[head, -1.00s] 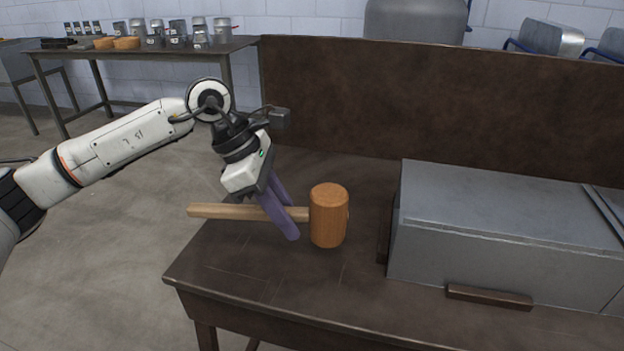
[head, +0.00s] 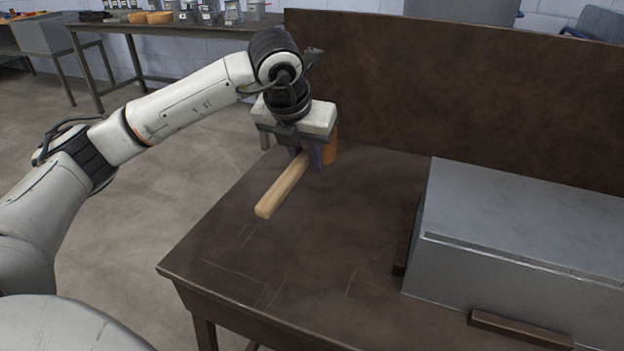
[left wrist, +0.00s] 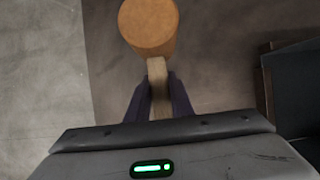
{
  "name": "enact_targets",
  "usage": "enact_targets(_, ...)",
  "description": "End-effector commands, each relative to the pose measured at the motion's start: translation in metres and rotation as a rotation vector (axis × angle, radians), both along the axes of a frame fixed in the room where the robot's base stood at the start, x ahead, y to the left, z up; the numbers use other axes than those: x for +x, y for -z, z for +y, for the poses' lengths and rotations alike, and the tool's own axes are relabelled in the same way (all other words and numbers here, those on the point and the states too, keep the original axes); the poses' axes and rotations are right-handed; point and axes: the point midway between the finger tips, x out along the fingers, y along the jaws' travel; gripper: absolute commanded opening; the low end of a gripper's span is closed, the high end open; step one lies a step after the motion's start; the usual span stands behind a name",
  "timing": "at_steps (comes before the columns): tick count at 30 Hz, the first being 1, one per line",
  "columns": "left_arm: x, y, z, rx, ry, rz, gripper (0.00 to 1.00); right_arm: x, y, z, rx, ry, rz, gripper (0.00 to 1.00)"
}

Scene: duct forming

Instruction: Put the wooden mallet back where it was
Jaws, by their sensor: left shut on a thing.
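The wooden mallet has a pale handle (head: 283,188) and an orange-brown cylindrical head (head: 330,147). My left gripper (head: 307,158) is shut on the handle close to the head, near the back left of the brown workbench (head: 330,230). In the head view the handle points toward the front left, and the gripper hides part of the mallet head. In the left wrist view the head (left wrist: 149,27) lies beyond the purple fingers (left wrist: 159,98), with the handle between them. I cannot tell whether the mallet touches the bench top. My right gripper is not in view.
A grey metal duct box (head: 520,240) stands on the right of the bench, with dark wooden blocks (head: 522,334) against it. A tall brown panel (head: 450,95) rises along the back edge. The bench's front left is clear. A table with containers (head: 165,28) stands behind.

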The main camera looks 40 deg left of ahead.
Motion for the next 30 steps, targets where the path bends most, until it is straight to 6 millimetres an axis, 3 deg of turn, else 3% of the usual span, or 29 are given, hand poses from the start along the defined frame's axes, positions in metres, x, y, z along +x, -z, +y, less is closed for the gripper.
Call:
enact_targets(13, 0.001, 0.046, 0.0, -0.001, 0.001, -0.005, 0.0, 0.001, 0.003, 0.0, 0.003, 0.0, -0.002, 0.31)
enact_targets(20, 0.001, 0.049, 0.0, -0.001, 0.002, -0.006, 0.0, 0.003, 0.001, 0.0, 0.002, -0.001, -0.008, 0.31)
enact_targets(21, 0.0, 0.052, 0.0, -0.001, 0.003, -0.001, 0.25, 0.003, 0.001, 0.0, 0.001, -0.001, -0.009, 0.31)
enact_targets(23, 0.0, 0.051, 0.0, -0.001, 0.003, -0.001, 0.35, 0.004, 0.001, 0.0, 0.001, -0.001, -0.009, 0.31)
enact_targets(24, 0.0, 0.051, 0.0, -0.001, 0.003, -0.001, 0.39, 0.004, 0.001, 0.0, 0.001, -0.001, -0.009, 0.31)
enact_targets(30, 0.0, 0.051, 0.0, -0.001, 0.003, -0.001, 0.39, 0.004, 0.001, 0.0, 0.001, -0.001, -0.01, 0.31)
